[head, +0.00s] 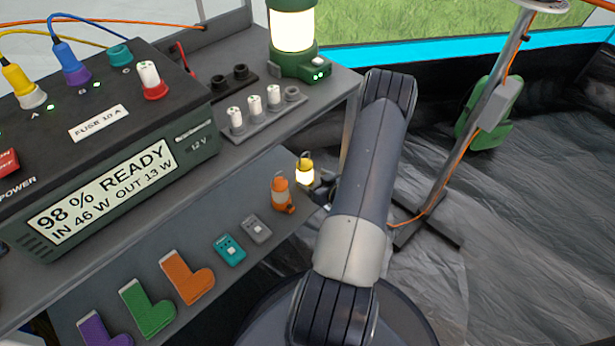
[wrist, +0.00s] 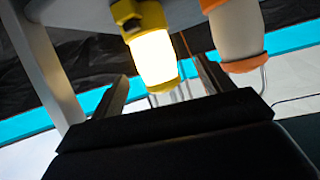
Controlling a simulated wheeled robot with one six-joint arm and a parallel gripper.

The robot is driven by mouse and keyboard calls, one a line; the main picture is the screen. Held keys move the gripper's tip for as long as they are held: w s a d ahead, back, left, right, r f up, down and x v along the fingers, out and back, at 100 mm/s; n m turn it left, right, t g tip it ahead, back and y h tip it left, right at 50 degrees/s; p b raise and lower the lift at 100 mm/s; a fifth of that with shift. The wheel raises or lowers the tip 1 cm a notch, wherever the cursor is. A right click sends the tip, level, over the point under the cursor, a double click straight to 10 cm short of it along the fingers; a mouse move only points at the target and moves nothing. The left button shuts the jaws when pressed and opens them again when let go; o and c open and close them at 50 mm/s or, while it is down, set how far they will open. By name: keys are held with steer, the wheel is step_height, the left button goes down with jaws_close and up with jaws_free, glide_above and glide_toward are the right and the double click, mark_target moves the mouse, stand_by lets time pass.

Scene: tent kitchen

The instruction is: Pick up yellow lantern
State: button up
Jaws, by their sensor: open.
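The yellow lantern (head: 304,174) stands on the lower shelf, near its right end, with its lamp lit and a wire handle on top. In the wrist view the yellow lantern (wrist: 154,62) hangs in from the top of the picture, between the lines of the two fingers. My gripper (wrist: 162,84) is open, and I see no clear contact with the lantern. In the head view my gripper (head: 325,190) is just right of the lantern, mostly hidden behind my arm.
An orange lantern (head: 282,193) stands close to the left, and it also shows in the wrist view (wrist: 235,32). The lower shelf (head: 205,225) also holds socks and small devices. The upper shelf (head: 335,88) lies above, with a power box and green lantern. A metal stand is at right.

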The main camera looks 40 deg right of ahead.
mark_target(310, 176)
steer(key=shift+w+d+f, duration=0.3)
steer(key=shift+w+d, duration=0.15)
steer(key=shift+w, duration=0.25)
steer(key=b+x, duration=0.2)
steer(key=x, duration=0.2)
steer(key=shift+w+f, duration=0.15)
steer(key=shift+f, duration=0.15)
steer(key=shift+w, duration=0.3)
steer(key=c, duration=1.4)
